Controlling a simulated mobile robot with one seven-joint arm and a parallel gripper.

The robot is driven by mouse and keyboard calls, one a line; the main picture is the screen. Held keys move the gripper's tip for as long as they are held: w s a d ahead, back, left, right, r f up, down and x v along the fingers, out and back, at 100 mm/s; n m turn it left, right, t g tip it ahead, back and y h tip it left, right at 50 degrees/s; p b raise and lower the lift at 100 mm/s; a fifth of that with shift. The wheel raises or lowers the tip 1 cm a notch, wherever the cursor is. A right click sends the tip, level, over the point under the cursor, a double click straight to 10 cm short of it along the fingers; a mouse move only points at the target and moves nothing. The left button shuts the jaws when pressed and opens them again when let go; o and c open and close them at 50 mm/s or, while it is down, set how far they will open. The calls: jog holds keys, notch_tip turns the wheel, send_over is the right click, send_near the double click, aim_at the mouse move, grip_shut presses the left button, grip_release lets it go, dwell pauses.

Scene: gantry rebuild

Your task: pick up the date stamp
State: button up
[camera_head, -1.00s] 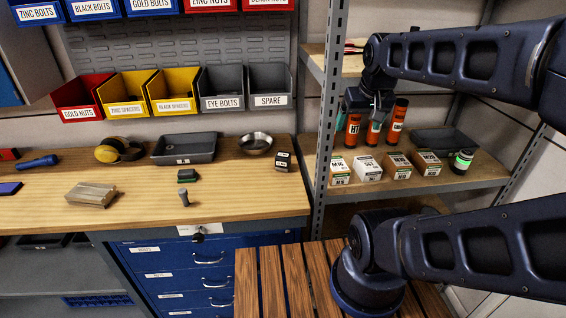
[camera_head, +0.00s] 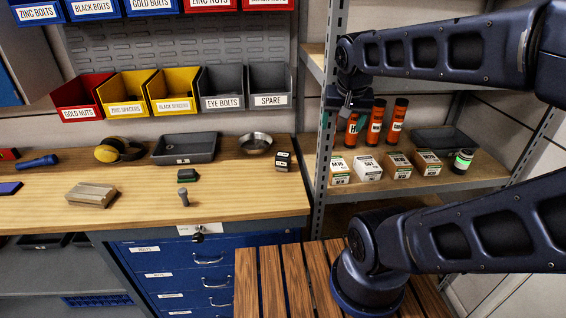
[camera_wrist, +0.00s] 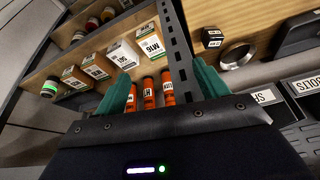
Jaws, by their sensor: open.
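No object is clearly readable as the date stamp. On the wooden bench (camera_head: 140,212), a small black block with a green top (camera_head: 187,176) and a small grey knobbed piece (camera_head: 184,198) stand near the front edge; either could be it, and I cannot tell. A small black block with white labels (camera_head: 283,161) stands at the bench's right end and also shows in the wrist view (camera_wrist: 212,38). My gripper (camera_head: 334,102) is up by the shelf post, right of the bench and apart from these things. In the wrist view its teal fingers (camera_wrist: 164,70) are spread and empty.
The shelf post (camera_head: 322,150) stands between bench and shelf. Orange tubes (camera_head: 375,122) and boxes (camera_head: 368,168) fill the shelf near my gripper. A grey tray (camera_head: 185,148), metal bowl (camera_head: 255,143), yellow earmuffs (camera_head: 118,150) and wood block (camera_head: 91,195) lie on the bench.

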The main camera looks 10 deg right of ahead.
jog(key=w+a+m+t+y, duration=0.1)
jog(key=a+m+t, duration=0.35)
jog(key=a, duration=0.85)
jog(key=n+g+h, duration=0.2)
jog(key=g, duration=0.3)
send_near(283, 155)
jog(key=f, duration=0.2)
jog(key=shift+t, duration=0.25)
jog(key=shift+a+x, duration=0.15)
jog(key=shift+x, duration=1.15)
jog(key=shift+a+x, duration=0.15)
jog(key=shift+x, duration=1.2)
jog(key=shift+d+x, duration=0.25)
jog(key=shift+x, duration=1.05)
jog(key=shift+d+x, duration=0.2)
jog(key=shift+x, duration=1.15)
jog(key=shift+w+r, duration=0.15)
jog(key=shift+w, duration=0.05)
jog(key=c, duration=1.1)
